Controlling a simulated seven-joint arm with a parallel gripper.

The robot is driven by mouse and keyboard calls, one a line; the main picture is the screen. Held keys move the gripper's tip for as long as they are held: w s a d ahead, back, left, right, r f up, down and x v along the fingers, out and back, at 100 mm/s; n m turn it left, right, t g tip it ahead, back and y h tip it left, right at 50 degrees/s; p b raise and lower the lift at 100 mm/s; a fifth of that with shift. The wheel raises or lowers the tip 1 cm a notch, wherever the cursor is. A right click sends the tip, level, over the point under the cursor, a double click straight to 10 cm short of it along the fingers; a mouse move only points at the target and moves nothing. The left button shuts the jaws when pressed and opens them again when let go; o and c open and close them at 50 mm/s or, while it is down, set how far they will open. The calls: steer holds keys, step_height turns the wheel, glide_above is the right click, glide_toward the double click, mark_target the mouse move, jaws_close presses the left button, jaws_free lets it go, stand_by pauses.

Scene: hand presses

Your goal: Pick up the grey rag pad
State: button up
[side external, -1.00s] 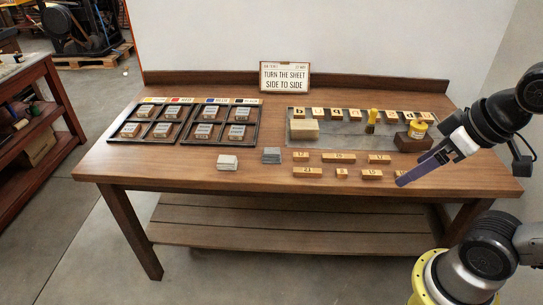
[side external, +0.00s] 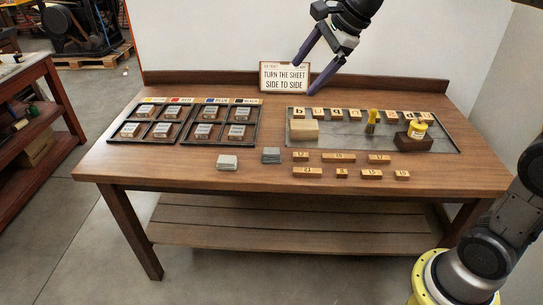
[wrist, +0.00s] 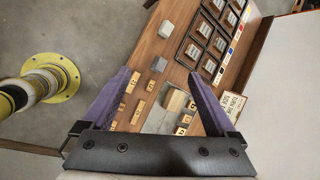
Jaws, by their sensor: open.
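Two small grey pads lie on the front middle of the bench: a lighter, stacked-looking one (side external: 228,161) and a darker, bluish-grey one (side external: 271,155) to its right. I cannot tell for sure which is the rag pad. My gripper (side external: 305,80) is open and empty, raised high in front of the sign at the back of the bench, away from both pads.
A dark divided tray (side external: 185,123) with labelled blocks is at left. Several numbered wood blocks (side external: 338,157) lie right of the pads.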

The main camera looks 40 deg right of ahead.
steer(key=w+d+f+m, duration=0.2)
steer(key=w+f+m, duration=0.1)
steer(key=w+f, duration=0.3)
steer(key=m+g+y, duration=0.1)
steer(key=m+g, duration=0.2)
glide_above(272, 151)
steer(key=s+d, duration=0.1)
steer(key=d, duration=0.1)
step_height(272, 151, down, 23)
steer(key=shift+s+a+r, duration=0.1)
steer(key=shift+s+r, duration=0.05)
steer(key=shift+r, duration=0.05)
steer(key=shift+x, duration=3.1)
steer(key=shift+s+a+r, duration=0.1)
steer(key=shift+a, duration=0.05)
steer(key=c, duration=1.4)
steer(key=shift+c, duration=0.2)
